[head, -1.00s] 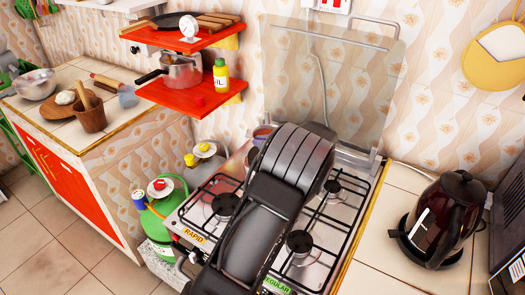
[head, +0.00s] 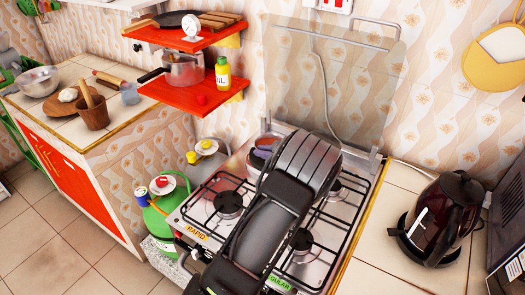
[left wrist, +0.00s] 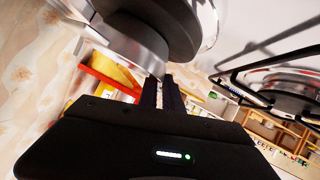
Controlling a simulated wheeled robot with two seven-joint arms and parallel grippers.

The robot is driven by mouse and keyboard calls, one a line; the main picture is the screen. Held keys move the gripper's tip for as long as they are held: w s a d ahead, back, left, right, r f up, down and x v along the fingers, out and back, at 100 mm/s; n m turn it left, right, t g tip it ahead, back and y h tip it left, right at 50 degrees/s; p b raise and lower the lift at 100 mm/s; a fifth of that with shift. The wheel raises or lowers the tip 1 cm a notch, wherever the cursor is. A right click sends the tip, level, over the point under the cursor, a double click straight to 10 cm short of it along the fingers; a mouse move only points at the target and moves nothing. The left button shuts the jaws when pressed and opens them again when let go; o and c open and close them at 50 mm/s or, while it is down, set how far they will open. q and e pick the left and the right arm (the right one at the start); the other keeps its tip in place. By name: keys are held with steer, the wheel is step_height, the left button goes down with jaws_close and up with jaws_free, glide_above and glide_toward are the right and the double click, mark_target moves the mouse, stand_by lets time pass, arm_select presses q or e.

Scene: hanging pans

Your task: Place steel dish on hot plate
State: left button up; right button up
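The steel dish (head: 257,154), a grey metal vessel with something reddish at it, is at the back of the stove, partly hidden by my left arm. In the left wrist view its shiny wall (left wrist: 150,45) is close to the lens, with a dark round part at the top. My left gripper's dark fingers (left wrist: 161,88) are close together, with their tips at the dish's metal edge. In the head view my left forearm and wrist cover these fingers. The hot plate is a gas stove (head: 193,215) with several burners under black grates. My right gripper is not in view.
A dark kettle (head: 448,215) stands on the tiled counter at the right. A red shelf (head: 185,95) with a pot and a yellow bottle hangs at the left. A green gas cylinder (head: 165,215) stands beside the stove. A clear upright panel (head: 330,70) backs the stove.

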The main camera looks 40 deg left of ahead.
arm_select(q)
steer(key=o, duration=0.4)
steer(key=shift+o, duration=0.2)
steer(key=shift+d, duration=0.1)
steer(key=shift+d+r, duration=0.1)
steer(key=shift+d, duration=0.15)
steer(key=b+v, duration=0.4)
steer(key=v, duration=0.7)
steer(key=shift+s+r, duration=0.1)
steer(key=shift+r, duration=0.05)
